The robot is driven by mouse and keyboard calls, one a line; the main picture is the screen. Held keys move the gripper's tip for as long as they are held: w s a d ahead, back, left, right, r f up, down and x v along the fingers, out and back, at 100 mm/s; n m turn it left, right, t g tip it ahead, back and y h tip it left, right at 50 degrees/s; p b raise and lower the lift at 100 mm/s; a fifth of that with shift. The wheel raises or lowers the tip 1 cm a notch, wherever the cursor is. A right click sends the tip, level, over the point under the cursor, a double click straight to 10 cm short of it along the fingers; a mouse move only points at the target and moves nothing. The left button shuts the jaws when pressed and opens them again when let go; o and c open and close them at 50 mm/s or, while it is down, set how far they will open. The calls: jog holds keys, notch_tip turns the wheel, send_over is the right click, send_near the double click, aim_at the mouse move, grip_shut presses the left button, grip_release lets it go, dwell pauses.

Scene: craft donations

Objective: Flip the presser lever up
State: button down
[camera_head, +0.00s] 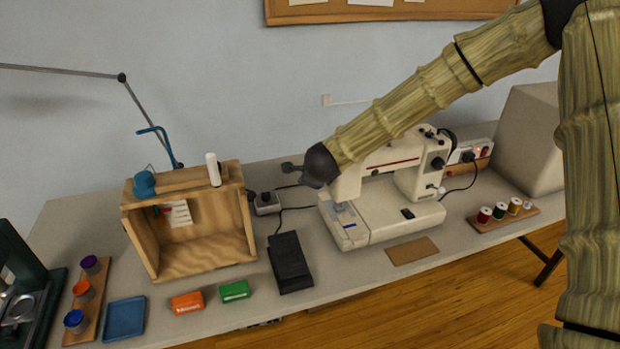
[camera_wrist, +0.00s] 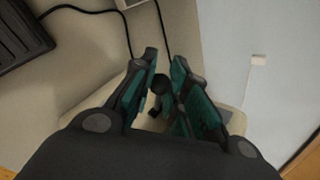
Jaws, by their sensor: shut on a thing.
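The cream sewing machine (camera_head: 410,186) stands on the table, right of centre in the head view. My gripper (camera_head: 291,168) is at the left end of its head, and my arm crosses in front of the machine's top. In the wrist view the teal-padded fingers (camera_wrist: 165,64) are closed in around a small dark knob, which I take to be the presser lever (camera_wrist: 159,84). The rest of the lever is hidden by the fingers, and in the head view my gripper and arm hide it. Whether it is up or down cannot be told.
A black foot pedal (camera_head: 289,262) and a small grey box (camera_head: 266,203) with cables lie left of the machine. A wooden box (camera_head: 200,262) stands further left. A brown mat (camera_head: 412,250) and a thread-spool rack (camera_head: 503,218) lie in front and right.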

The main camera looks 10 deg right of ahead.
jog(key=c, duration=1.3)
grip_release()
jog(key=shift+c, duration=0.2)
jog(key=v, duration=1.2)
jog(key=shift+d, duration=0.1)
